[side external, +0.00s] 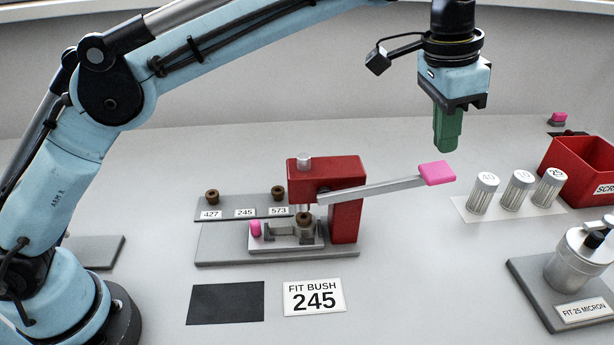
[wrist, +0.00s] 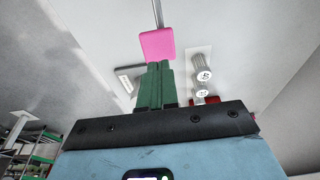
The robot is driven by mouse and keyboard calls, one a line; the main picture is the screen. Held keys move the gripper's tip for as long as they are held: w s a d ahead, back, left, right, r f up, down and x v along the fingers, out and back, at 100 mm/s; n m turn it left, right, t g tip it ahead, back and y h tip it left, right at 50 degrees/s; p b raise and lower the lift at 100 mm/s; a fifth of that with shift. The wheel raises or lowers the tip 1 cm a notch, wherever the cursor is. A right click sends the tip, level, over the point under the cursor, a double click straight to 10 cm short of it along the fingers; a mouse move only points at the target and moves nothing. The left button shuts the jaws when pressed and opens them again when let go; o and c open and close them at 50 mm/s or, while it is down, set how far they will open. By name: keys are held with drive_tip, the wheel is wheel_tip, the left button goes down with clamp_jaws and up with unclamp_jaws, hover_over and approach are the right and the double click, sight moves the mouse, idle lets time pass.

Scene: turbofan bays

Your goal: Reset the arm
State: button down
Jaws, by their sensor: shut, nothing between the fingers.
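My gripper (side external: 446,133) has green fingers that are shut with nothing between them. It hangs above the bench, pointing down, over the pink end of the press lever (side external: 436,173) and apart from it in the side view. In the wrist view the green fingers (wrist: 157,82) lie together, with the pink lever end (wrist: 157,43) just beyond their tips. The red press (side external: 347,207) stands on a grey base, its lever sloping up to the right. A brown bush (side external: 303,219) sits in the fixture under the press.
A grey rack (side external: 237,202) labelled 427, 245, 573 holds bushes at 427 and 573. A card (side external: 314,296) reads FIT BUSH 245, beside a dark mat (side external: 226,303). Metal cylinders (side external: 483,193), a red scrap bin (side external: 578,172) and a canister (side external: 577,262) stand at right.

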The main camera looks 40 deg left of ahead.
drive_tip(key=s+a+r+n+t, duration=0.1)
drive_tip(key=s+a+n+t, duration=0.15)
drive_tip(key=a, duration=0.65)
drive_tip(key=s+a+r+n+t, duration=0.1)
drive_tip(key=s+a+n, duration=0.15)
drive_tip(key=a, duration=0.65)
drive_tip(key=s+a+f+n+t+y, duration=0.1)
drive_tip(key=s+a+f+n, duration=0.3)
drive_tip(key=s+a+f, duration=0.7)
drive_tip(key=shift+s+a+f+t+y, duration=0.35)
drive_tip(key=shift+s+t, duration=0.2)
drive_tip(key=shift+s, duration=0.6)
